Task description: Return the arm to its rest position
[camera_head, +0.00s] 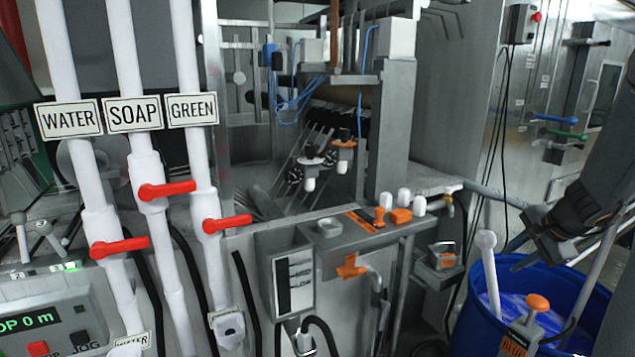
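My arm comes in from the right edge, dark grey and partly cut off by the frame. My gripper (535,245) is at its lower end, over the rim of a blue barrel (468,325). Its fingers are dark and seen at an angle, so I cannot tell whether they are open or shut. I see no object clearly held in it.
The barrel holds blue liquid, a white rod (490,270) and an orange-knobbed fitting (537,303). White pipes with red valve handles (167,190) stand left, beside a control panel (40,318). A grey machine with an orange tap (350,267) fills the middle.

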